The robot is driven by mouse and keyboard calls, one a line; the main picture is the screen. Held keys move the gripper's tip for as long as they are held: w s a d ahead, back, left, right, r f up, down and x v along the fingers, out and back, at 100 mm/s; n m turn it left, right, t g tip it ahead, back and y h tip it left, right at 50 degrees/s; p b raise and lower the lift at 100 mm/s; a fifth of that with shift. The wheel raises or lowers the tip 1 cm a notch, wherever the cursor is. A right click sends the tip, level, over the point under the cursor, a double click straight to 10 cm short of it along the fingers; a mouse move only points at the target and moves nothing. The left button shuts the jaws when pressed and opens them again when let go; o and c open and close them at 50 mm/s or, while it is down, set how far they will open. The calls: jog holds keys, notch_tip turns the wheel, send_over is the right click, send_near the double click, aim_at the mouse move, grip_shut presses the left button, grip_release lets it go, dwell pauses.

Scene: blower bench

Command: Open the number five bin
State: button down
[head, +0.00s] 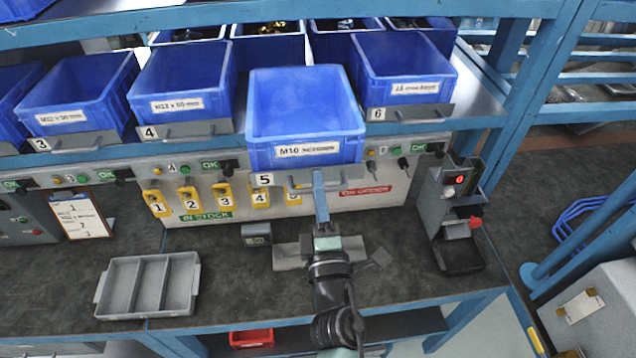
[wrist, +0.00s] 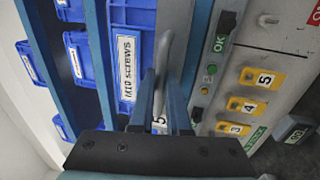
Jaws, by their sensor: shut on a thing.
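The number five bin (head: 305,120) is blue, labelled M10 screws, and stands out from the shelf in front of bins 4 and 6. The part of its inside that shows in the head view looks empty. The grey plate with the number 5 (head: 264,180) hangs below its front. My gripper (head: 320,188) is at this plate, shut on the bin's handle. In the wrist view the bin (wrist: 130,55) is turned sideways, and the handle (wrist: 164,50) runs between my gripper's fingers (wrist: 166,95). The handle is mostly hidden in the head view.
Bin 4 (head: 182,85) and bin 6 (head: 405,70) stand on either side on the shelf. Below are yellow numbered tags (head: 225,198) on a panel. A grey divided tray (head: 150,285) lies on the bench at left, and a grey device with a red display (head: 455,215) stands at right.

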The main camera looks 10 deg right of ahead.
jog(key=c, duration=1.2)
grip_release()
jog(key=shift+o, duration=0.2)
jog(key=s+f+b, duration=0.2)
jog(key=s+b, duration=0.1)
jog(key=s, duration=0.9)
jog(key=shift+s+f, duration=0.25)
jog(key=shift+s, duration=0.1)
